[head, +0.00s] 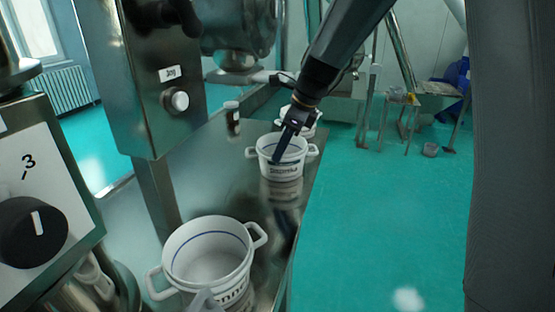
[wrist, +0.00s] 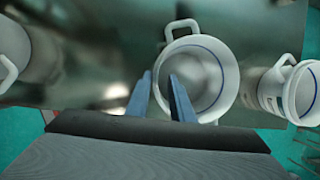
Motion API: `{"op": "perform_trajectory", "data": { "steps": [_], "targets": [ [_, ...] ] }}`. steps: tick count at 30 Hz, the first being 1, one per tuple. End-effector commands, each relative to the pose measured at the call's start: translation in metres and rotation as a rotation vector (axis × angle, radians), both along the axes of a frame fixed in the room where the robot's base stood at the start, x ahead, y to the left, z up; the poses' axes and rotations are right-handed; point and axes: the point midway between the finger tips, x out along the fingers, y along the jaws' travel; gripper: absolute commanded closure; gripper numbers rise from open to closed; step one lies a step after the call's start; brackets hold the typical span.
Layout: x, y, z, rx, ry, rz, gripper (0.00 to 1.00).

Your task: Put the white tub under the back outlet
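Several white two-handled tubs with dark lettering stand on the metal table. The middle tub (head: 283,172) is under my gripper (head: 277,155). It also shows in the wrist view (wrist: 228,80). In the wrist view my gripper (wrist: 162,92) is open, with one finger inside the tub's rim and the other outside it. I cannot tell whether either finger touches the wall. A nearer tub (head: 176,262) stands at the front, and a farther tub (head: 318,116) is partly hidden behind my gripper. Which outlet is the back one is unclear; a metal spout (head: 238,75) shows at the top.
A steel control box (head: 140,75) with a knob stands left of the tubs, and another with a large black dial (head: 30,232) is nearer. A small jar (head: 232,118) stands behind the middle tub. The table's right edge is close; open green floor (head: 390,220) lies beyond.

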Motion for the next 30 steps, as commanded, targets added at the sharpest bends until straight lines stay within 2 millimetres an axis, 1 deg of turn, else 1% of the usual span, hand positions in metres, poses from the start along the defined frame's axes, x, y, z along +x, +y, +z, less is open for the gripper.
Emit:
{"op": "perform_trajectory", "data": {
  "steps": [1,3,9,12,18,20,23,26,29,30],
  "targets": [
    [-0.001,-0.004,0.011,0.000,-0.005,-0.001,0.79],
    [-0.004,-0.010,0.024,0.000,-0.005,-0.001,0.79],
    [-0.013,-0.021,0.056,-0.001,-0.004,-0.001,0.79],
    [-0.015,-0.024,0.066,0.000,-0.003,-0.001,0.79],
    [-0.018,-0.027,0.074,0.000,-0.001,0.000,0.79],
    [-0.019,-0.028,0.073,-0.006,-0.002,0.009,0.79],
    [-0.028,-0.033,0.062,-0.042,-0.018,0.078,0.79],
    [-0.047,-0.044,0.038,-0.118,-0.051,0.239,0.79],
    [-0.076,-0.059,0.008,-0.219,-0.092,0.479,0.79],
    [-0.089,-0.065,-0.005,-0.260,-0.107,0.586,0.79]
  ]
}}
